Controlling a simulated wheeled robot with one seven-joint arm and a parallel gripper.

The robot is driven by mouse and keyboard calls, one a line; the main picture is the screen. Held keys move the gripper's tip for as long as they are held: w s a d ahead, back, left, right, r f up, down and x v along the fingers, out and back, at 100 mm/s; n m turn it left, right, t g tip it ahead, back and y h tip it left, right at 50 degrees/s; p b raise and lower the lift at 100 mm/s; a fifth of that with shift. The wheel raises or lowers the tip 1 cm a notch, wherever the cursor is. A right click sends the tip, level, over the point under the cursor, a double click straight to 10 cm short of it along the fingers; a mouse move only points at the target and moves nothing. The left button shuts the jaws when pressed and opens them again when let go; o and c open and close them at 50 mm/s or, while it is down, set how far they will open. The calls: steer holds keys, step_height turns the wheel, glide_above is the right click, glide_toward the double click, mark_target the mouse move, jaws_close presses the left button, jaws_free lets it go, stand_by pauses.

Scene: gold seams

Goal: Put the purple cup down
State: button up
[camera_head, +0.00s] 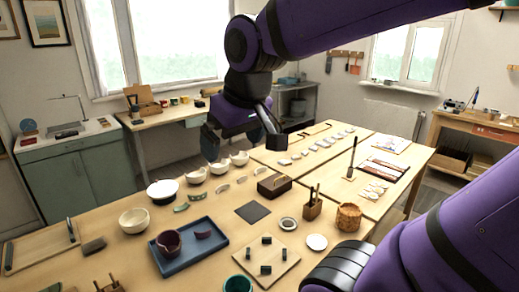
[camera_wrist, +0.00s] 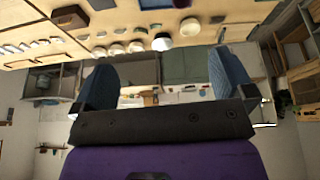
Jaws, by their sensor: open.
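The purple cup (camera_head: 168,243) sits upright on the blue tray (camera_head: 211,251) at the front left of the long table, with a separate purple shard (camera_head: 203,229) beside it. My gripper (camera_head: 240,138) is open and empty, high above the table, up and to the right of the cup and well apart from it. In the wrist view my gripper (camera_wrist: 164,78) shows two spread blue fingers with nothing between them. That view also shows part of the tray (camera_wrist: 150,4) at its top edge.
White bowls (camera_head: 134,221) stand left of and behind the tray. A wooden block with dark pegs (camera_head: 262,262), a dark square mat (camera_head: 253,212), a brown box (camera_head: 274,185) and a woven pot (camera_head: 348,217) stand to the right. Bare wood shows between them.

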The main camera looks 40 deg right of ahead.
steer(key=s, duration=0.6)
steer(key=shift+s+d+t, duration=0.25)
steer(key=shift+s+t, duration=0.05)
